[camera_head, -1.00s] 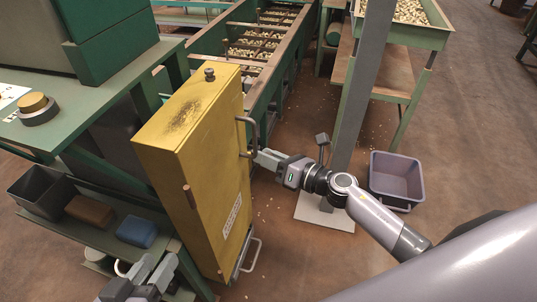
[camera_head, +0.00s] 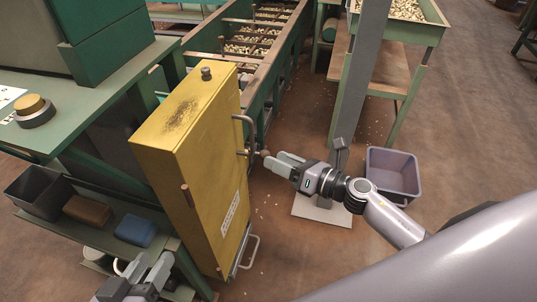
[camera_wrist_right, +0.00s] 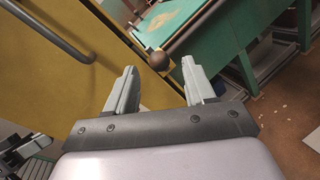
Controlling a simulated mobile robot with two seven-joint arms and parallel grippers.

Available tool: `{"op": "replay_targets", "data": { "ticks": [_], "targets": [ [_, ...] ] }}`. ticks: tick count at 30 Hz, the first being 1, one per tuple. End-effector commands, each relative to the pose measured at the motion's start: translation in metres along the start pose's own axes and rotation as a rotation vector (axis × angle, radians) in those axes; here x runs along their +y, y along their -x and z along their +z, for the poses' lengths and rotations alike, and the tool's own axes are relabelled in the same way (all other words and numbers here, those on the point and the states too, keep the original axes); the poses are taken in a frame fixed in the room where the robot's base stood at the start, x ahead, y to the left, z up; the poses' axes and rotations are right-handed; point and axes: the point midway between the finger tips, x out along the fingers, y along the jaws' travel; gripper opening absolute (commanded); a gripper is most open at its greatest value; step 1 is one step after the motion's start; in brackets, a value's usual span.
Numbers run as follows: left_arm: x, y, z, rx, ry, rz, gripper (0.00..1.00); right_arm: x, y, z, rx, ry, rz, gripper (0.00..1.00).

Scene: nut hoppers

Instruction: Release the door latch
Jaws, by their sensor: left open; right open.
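The yellow door (camera_head: 200,165) stands upright at the centre left of the head view, with a label, a grey bar handle (camera_head: 250,131) on its right face and a second handle low down. A latch lever with a round brown knob (camera_head: 265,153) sticks out beside the upper handle; the knob also shows in the right wrist view (camera_wrist_right: 158,60). My right gripper (camera_head: 278,164) is open and empty, its fingertips just short of the knob. In the wrist view the knob lies ahead, between the lines of the two fingers. My left gripper (camera_head: 150,268) is open at the lower left, apart from the door.
A grey post (camera_head: 355,85) on a floor plate stands behind my right gripper. A grey-purple bin (camera_head: 392,172) stands on the floor to its right. A shelf at left holds a dark bin (camera_head: 40,190) and a blue block (camera_head: 136,231). Nut troughs run behind the door.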

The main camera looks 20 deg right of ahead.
Motion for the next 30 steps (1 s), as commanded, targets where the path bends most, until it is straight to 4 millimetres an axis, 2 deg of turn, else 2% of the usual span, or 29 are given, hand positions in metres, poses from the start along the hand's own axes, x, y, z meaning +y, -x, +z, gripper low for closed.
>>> {"op": "replay_targets", "data": {
  "ticks": [3, 8, 24, 27, 30],
  "targets": [
    [-0.001, 0.001, 0.001, -0.004, -0.001, -0.005, 0.43, -0.002, 0.014, -0.001, 0.001, -0.002, -0.004, 0.54],
    [-0.002, 0.002, 0.003, -0.009, -0.001, -0.009, 0.43, -0.002, 0.023, -0.001, 0.001, -0.001, -0.005, 0.54],
    [-0.003, 0.001, 0.002, -0.006, -0.011, -0.007, 0.43, -0.002, 0.024, -0.001, -0.002, -0.008, -0.007, 0.54],
    [-0.002, 0.001, 0.001, -0.005, -0.01, -0.007, 0.43, 0.004, 0.023, 0.001, -0.031, -0.089, -0.011, 0.54],
    [-0.002, 0.001, 0.002, -0.006, -0.009, -0.007, 0.43, 0.017, 0.025, 0.004, -0.101, -0.303, -0.021, 0.54]
  ]
}}
